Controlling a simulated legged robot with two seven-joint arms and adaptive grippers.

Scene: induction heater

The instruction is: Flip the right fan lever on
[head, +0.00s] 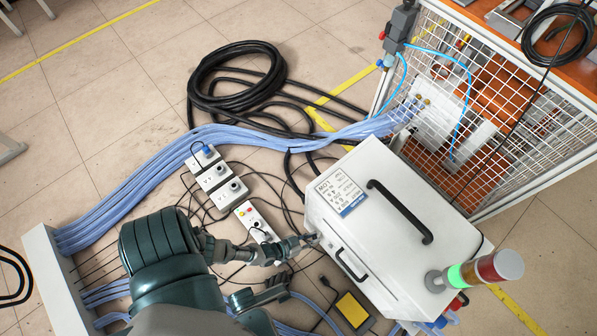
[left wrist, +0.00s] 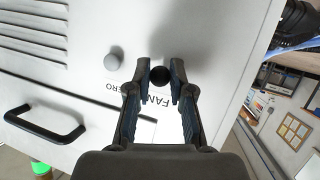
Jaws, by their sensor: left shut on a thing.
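The white heater cabinet (head: 362,235) stands right of centre in the head view. My left gripper (head: 308,240) reaches its left side, low on the panel. In the left wrist view, the gripper (left wrist: 159,78) has its two fingers on either side of a black round lever knob (left wrist: 159,76), shut on it. Printed lettering reading "FAN" (left wrist: 152,103) shows beside the knob, partly covered by a finger. A grey round knob (left wrist: 113,61) sits left of it on the same panel. The lever's shaft is hidden, so its position cannot be told. My right gripper is not seen.
The cabinet has black handles (head: 400,211) and a signal light (head: 480,270) with green and red sections. Small control boxes (head: 215,178), blue hoses (head: 150,168) and coiled black cables (head: 235,85) lie on the floor. A wire cage (head: 490,120) stands behind at right. A yellow-topped pedal (head: 352,309) lies in front.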

